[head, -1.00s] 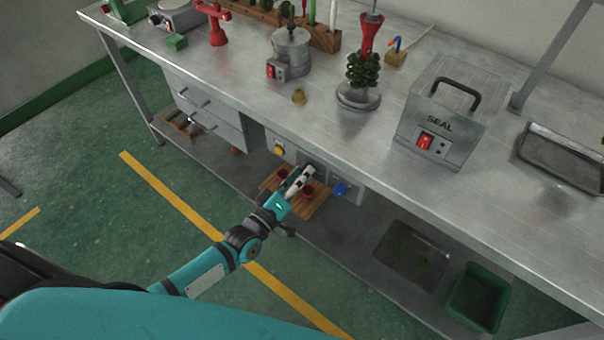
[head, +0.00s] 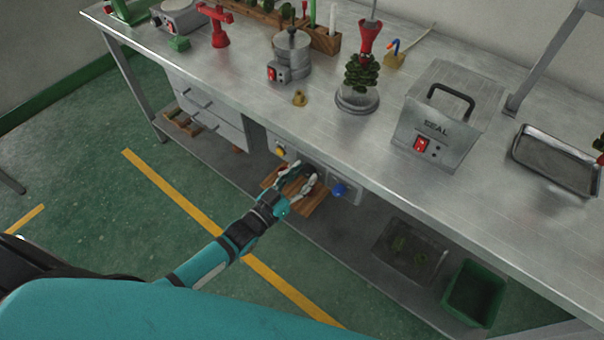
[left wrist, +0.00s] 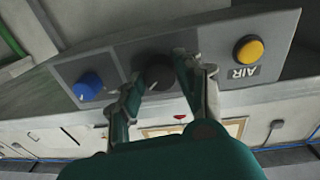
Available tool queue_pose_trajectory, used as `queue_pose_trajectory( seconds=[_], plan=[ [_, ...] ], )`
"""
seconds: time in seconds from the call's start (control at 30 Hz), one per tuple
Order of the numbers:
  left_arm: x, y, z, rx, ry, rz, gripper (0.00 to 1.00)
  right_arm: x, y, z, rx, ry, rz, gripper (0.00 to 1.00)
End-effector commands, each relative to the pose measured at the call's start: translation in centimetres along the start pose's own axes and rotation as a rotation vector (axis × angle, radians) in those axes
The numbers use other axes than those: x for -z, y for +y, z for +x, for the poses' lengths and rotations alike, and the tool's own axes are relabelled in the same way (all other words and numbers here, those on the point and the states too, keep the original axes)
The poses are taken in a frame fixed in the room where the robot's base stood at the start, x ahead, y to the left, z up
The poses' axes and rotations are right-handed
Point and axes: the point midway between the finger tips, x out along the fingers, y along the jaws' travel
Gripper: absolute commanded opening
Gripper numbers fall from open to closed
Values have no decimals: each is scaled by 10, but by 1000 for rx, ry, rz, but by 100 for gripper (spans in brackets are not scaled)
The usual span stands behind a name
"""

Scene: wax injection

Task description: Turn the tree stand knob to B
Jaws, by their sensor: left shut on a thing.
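A round black knob (left wrist: 157,72) sits on the grey panel under the bench's front edge, between a blue knob and a yellow button. My left gripper (head: 305,180) is at this panel in the head view. In the left wrist view my left gripper (left wrist: 160,76) has one finger on each side of the black knob and is shut on it. The fingers cover part of the knob, and I cannot read any letter or pointer on it. The tree stand (head: 357,98), with a green wax tree and red funnel, stands on the bench above. My right gripper is not in view.
The blue knob (left wrist: 89,86) is left of the black one in the left wrist view, and the yellow AIR button (left wrist: 248,49) is right. A SEAL box (head: 447,118) and a metal tray (head: 557,162) stand on the bench. A green bin (head: 474,292) is below.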

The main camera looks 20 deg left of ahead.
Motion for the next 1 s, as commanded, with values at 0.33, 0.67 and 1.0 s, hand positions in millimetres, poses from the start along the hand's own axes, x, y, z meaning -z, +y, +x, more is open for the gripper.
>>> queue_pose_trajectory(
  seconds=[0.33, 0.67, 1.0],
  plan=[
    [0, 0, -1, -12, -23, 319, 3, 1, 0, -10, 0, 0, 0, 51],
    [0, 0, -1, -21, -35, 553, 3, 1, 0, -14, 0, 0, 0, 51],
    [0, 0, -1, -26, -42, 663, 3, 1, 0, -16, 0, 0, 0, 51]
  ],
)
